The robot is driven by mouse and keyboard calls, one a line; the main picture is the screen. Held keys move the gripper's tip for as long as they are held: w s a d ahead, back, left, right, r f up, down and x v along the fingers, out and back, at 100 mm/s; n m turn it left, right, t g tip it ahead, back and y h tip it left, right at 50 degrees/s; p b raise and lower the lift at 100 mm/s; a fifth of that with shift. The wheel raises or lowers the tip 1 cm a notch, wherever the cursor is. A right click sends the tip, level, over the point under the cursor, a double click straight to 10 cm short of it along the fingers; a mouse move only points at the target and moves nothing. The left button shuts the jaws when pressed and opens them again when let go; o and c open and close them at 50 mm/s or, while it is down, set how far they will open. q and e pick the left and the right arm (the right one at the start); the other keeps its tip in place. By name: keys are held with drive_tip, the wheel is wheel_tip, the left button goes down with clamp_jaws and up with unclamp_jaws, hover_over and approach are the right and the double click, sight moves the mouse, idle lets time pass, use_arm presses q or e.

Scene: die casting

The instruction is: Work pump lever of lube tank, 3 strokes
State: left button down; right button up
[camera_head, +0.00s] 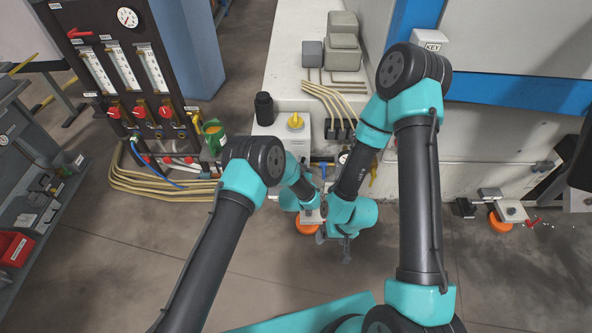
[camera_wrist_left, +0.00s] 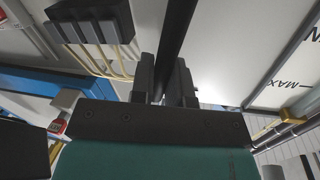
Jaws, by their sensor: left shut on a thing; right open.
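In the left wrist view, my left gripper (camera_wrist_left: 165,80) is shut around a dark round bar, the pump lever (camera_wrist_left: 178,32). The lever runs up and out of the top of that view. A pale panel with a MAX mark (camera_wrist_left: 292,80), seemingly the lube tank, is to the right of the fingers. In the head view, a white box with a yellow knob (camera_head: 296,122) stands behind my left wrist. My left fingers and the lever are hard to make out there among the arm links. My right gripper (camera_head: 346,248) is open and empty, lower down over the floor.
The white machine base (camera_head: 480,165) rises behind my arms, with a machine foot on an orange pad (camera_head: 500,221) at right. A flow-meter panel (camera_head: 125,75) and yellow hoses (camera_head: 150,184) are at left. A red bin (camera_head: 14,248) sits on the left bench. The front floor is clear.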

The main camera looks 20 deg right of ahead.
use_arm(q)
drive_tip(key=shift+w+a+n, duration=0.15)
drive_tip(key=shift+a+n, duration=0.65)
drive_tip(key=shift+n, duration=0.3)
drive_tip(key=shift+d, duration=0.1)
drive_tip(key=shift+s+d+f+m+g, duration=0.15)
drive_tip(key=shift+d+m, duration=0.4)
drive_tip(key=shift+m, duration=0.3)
drive_tip(key=shift+s+d+f+m+g, duration=0.1)
drive_tip(key=shift+s+d+f+m, duration=0.1)
drive_tip(key=shift+d+m, duration=0.5)
drive_tip(key=shift+s+d+f+m+g, duration=0.15)
drive_tip(key=shift+d+m, duration=0.25)
drive_tip(key=shift+m, duration=0.55)
drive_tip(key=d+f+m, duration=0.1)
drive_tip(key=d+f+m+y, duration=0.1)
drive_tip(key=m, duration=0.1)
drive_tip(key=shift+s+d+m, duration=0.1)
drive_tip(key=shift+s+m, duration=0.2)
